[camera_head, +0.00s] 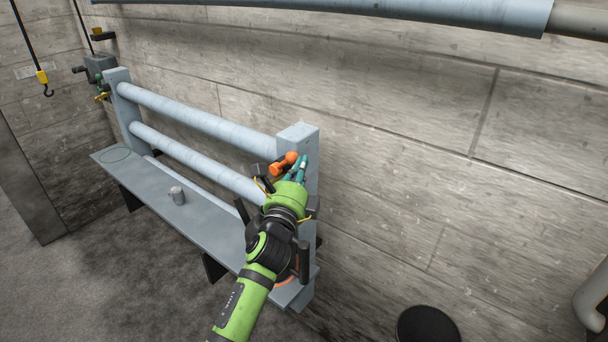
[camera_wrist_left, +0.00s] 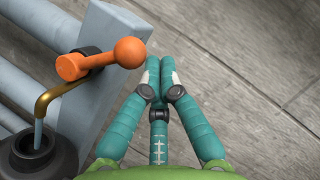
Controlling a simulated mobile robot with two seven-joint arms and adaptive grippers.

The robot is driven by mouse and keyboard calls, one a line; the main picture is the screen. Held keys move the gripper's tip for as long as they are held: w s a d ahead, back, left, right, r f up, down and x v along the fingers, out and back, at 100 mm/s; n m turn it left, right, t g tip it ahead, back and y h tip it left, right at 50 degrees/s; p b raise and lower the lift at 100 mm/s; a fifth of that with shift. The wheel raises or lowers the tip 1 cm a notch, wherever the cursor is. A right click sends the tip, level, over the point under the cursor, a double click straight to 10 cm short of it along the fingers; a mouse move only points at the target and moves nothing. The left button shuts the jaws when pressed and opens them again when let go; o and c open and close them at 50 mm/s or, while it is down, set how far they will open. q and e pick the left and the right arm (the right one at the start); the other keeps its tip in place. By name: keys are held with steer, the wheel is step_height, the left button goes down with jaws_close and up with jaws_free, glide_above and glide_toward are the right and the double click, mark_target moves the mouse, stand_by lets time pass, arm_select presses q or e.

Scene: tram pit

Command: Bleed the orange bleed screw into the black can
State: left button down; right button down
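The orange bleed screw (camera_wrist_left: 100,60), with a ball-ended lever, sits on the near post, and it also shows in the head view (camera_head: 284,163). A brass spout (camera_wrist_left: 58,94) bends down from it. A thin grey-blue stream (camera_wrist_left: 38,132) runs from the spout into the mouth of the black can (camera_wrist_left: 40,160), which is cut off by the wrist view's lower left corner. In the head view my arm largely hides the can. My left gripper (camera_wrist_left: 160,76) has its teal fingertips together with nothing between them, just right of the orange ball and apart from it. My right gripper is not in view.
A grey bench (camera_head: 215,230) runs along the pipes (camera_head: 200,113) between two posts. A yellow hook (camera_head: 43,78) hangs at upper left. The wall right of the post is clear.

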arm_select(q)
steer(key=shift+w+a+r+p, duration=0.3)
steer(key=shift+w+a+r, duration=0.05)
steer(key=shift+w+r, duration=0.15)
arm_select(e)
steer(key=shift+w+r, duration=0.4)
arm_select(q)
steer(key=shift+f, duration=0.15)
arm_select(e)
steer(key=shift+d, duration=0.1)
